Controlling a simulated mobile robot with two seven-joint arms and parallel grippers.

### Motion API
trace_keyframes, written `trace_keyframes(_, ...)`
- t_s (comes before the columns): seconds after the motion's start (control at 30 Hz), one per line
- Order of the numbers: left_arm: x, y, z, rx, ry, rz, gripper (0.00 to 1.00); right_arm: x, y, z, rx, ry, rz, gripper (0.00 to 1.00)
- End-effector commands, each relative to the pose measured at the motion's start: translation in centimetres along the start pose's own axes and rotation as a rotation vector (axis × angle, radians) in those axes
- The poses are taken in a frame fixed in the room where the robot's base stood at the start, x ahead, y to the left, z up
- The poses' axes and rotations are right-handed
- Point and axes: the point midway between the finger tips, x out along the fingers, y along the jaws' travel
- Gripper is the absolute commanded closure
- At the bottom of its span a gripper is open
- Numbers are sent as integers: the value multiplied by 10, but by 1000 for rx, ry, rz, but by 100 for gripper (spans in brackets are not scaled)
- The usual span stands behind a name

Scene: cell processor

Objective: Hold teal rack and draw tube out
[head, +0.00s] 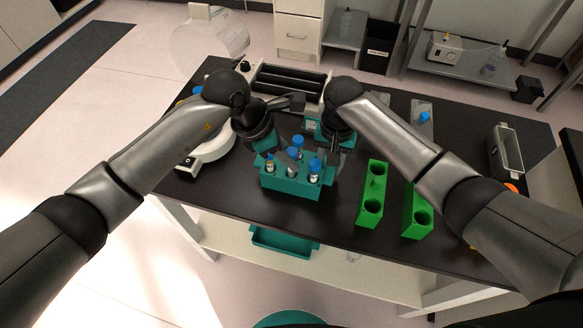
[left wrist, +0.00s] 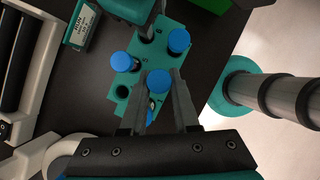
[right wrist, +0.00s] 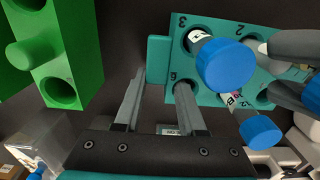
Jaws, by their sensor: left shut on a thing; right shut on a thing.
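The teal rack (head: 290,184) stands on the black table, with several numbered holes on top. Another blue-capped tube stands at the near right (head: 315,166), and one at the far side (head: 298,141). My right gripper (right wrist: 158,105) is shut on the right end of the rack, one finger in a hole and one outside.
Two green racks (head: 372,195) (head: 416,212) stand right of the teal rack. A teal-and-white box (left wrist: 82,25) lies behind it. A white round device (head: 210,150) is at the left. A grey bin (head: 507,150) stands at the far right. The table's front edge is close.

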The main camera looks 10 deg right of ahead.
Motion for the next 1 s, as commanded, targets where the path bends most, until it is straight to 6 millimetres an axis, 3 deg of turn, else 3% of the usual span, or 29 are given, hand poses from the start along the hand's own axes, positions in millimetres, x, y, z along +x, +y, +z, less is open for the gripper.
trace_keyframes(0.5,-46,0,22,1,0,2,100,0,0,0,1,0,1,100)
trace_keyframes(1.0,-55,0,27,1,-1,2,100,0,0,0,1,0,1,100)
